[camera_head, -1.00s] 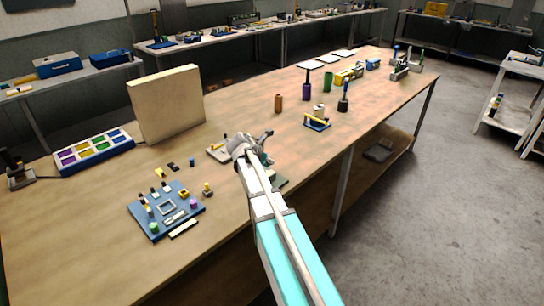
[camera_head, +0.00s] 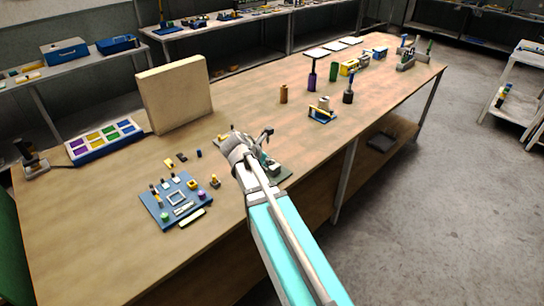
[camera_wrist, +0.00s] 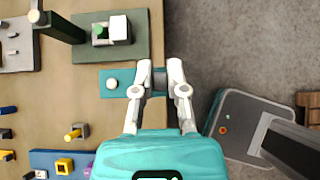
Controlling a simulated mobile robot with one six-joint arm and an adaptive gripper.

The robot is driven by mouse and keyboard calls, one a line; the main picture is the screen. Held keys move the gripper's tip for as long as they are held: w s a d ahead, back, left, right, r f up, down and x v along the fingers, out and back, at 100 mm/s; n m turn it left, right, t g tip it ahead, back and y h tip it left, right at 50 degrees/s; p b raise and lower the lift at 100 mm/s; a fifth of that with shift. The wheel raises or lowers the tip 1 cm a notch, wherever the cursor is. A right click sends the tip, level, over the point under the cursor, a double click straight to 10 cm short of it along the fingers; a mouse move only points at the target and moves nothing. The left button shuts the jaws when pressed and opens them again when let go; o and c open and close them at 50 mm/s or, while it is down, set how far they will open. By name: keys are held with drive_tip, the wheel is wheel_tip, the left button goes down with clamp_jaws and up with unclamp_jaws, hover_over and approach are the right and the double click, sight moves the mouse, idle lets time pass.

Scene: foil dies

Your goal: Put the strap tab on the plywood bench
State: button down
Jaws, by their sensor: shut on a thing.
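My gripper (camera_wrist: 159,72) is shut on a flat teal piece with a white round knob, which I take to be the strap tab (camera_wrist: 103,81). The fingers close on its right end, at the bench's edge in the wrist view. In the head view my gripper (camera_head: 243,148) is over the near edge of the plywood bench (camera_head: 240,102); my arm hides the tab there. I cannot tell whether the tab touches the bench top.
A grey-green base with a white block (camera_wrist: 120,29) stands just beyond the tab. A blue tray of small parts (camera_head: 157,211) lies at the left, with an upright beige panel (camera_head: 175,95) behind.

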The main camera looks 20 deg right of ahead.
drive_tip(key=shift+a, duration=0.1)
idle(0.5)
drive_tip(key=s+a+n+t+y, duration=0.1)
drive_tip(key=s+a, duration=0.5)
drive_tip(key=a, duration=0.7)
drive_tip(key=n+t, duration=0.1)
drive_tip(key=n, duration=0.1)
drive_tip(key=shift+s+a+n+t, duration=0.15)
drive_tip(key=shift+a+n+t, duration=0.15)
drive_tip(key=shift+a, duration=0.1)
